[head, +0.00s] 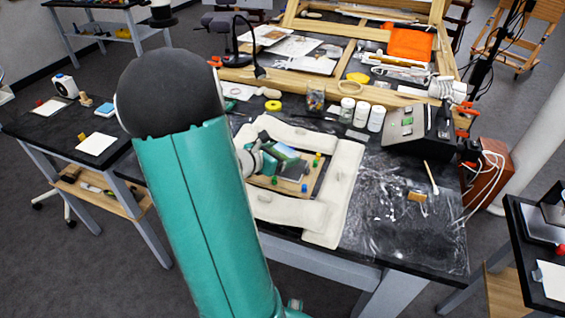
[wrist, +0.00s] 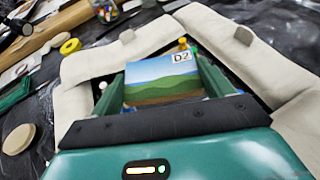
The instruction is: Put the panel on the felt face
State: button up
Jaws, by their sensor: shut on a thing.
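The panel (wrist: 160,84) is a small painted landscape with blue sky, green hills and a "D2" label. It also shows in the head view (head: 285,153). My gripper (wrist: 160,78) is shut on it, with a green finger along each side. In the head view my gripper (head: 282,160) is over a wooden board (head: 287,186) with coloured pegs, inside a surround of cream, felt-like padding (head: 346,180). The padding also shows in the wrist view (wrist: 78,108). I cannot tell whether the panel touches the board, and no separate felt face is clearly visible.
A yellow tape roll (head: 273,105), a jar of coloured bits (head: 315,99) and white-lidded pots (head: 361,114) stand behind the padding. A dark grey box (head: 418,128) is at the back right. Clear plastic film (head: 390,200) lies on the black bench to the right.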

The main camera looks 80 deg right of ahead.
jog(key=shift+s+d+f, duration=0.1)
jog(key=shift+d+f, duration=0.35)
jog(key=shift+f, duration=0.15)
jog(key=shift+d+f, duration=0.15)
jog(key=shift+f, duration=0.75)
jog(key=shift+d+f, duration=0.1)
jog(key=shift+f, duration=0.75)
jog(key=shift+f, duration=0.2)
jog(key=o, duration=0.7)
jog(key=shift+r, duration=0.1)
jog(key=shift+a+r, duration=0.2)
jog(key=v, duration=1.1)
jog(key=shift+w+a, duration=0.25)
jog(key=shift+w+r, duration=0.1)
